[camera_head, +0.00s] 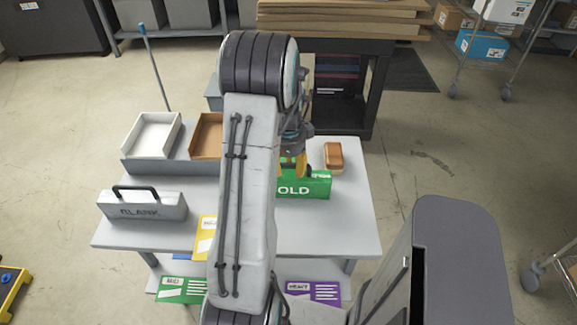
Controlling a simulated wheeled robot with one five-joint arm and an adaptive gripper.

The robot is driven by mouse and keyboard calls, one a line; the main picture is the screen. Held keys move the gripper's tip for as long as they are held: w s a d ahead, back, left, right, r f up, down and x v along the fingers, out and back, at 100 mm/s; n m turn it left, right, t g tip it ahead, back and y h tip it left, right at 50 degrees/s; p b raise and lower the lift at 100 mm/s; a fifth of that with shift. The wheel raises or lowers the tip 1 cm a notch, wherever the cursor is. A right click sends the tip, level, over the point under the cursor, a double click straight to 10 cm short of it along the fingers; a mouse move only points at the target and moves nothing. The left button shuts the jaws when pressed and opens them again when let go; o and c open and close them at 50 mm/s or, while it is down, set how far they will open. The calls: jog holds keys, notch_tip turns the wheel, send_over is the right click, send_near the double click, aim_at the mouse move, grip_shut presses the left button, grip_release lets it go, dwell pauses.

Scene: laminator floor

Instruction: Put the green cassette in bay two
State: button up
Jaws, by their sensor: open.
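A green cassette (310,187) with white lettering ending in "OLD" lies on the right half of the light grey table (335,225). Its left part is hidden behind my arm. My gripper (293,168) is just above and behind the cassette's visible part. It is largely hidden by my arm, and I cannot tell whether it touches the cassette. The gripper is open. No bay marked two can be made out in this view.
A grey block labelled "BLANK" (145,207) with a black handle stands at the table's left. Behind it are a white tray (152,137) and a brown tray (206,137). A brown block (333,156) sits at the back right. Green (182,290) and purple (314,291) cards lie lower down.

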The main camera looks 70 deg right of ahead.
notch_tip(320, 180, up, 5)
jog(key=shift+a+r, duration=0.1)
jog(key=shift+r, duration=0.05)
jog(key=shift+r+b, duration=0.3)
jog(key=shift+b, duration=0.5)
notch_tip(320, 180, up, 6)
jog(key=b, duration=0.2)
send_over(288, 179)
jog(key=shift+r, duration=0.15)
